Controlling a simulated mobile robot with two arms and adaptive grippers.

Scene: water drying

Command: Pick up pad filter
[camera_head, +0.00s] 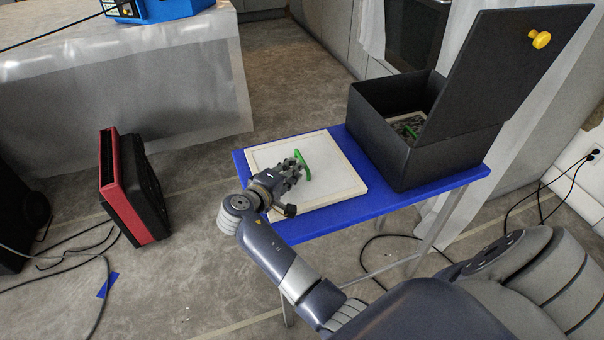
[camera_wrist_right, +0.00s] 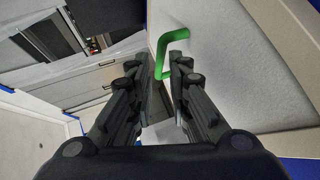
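The pad filter (camera_head: 335,180) is a flat white panel with a pale frame and a green handle (camera_head: 303,164). It lies on the blue table (camera_head: 400,201). My right gripper (camera_head: 297,166) is over the panel, right beside the handle. In the right wrist view, the fingers of my right gripper (camera_wrist_right: 156,68) are spread apart, with part of the green handle (camera_wrist_right: 160,58) between their tips. The lower end of the handle is partly hidden by one finger. I cannot tell whether the fingers touch it. My left gripper is not in view.
An open black box (camera_head: 405,160) with a raised lid (camera_head: 500,70) and yellow knob (camera_head: 539,39) stands on the table's right side. A green-handled item (camera_head: 410,131) lies inside. A red and black machine (camera_head: 130,190) and cables are on the floor at left.

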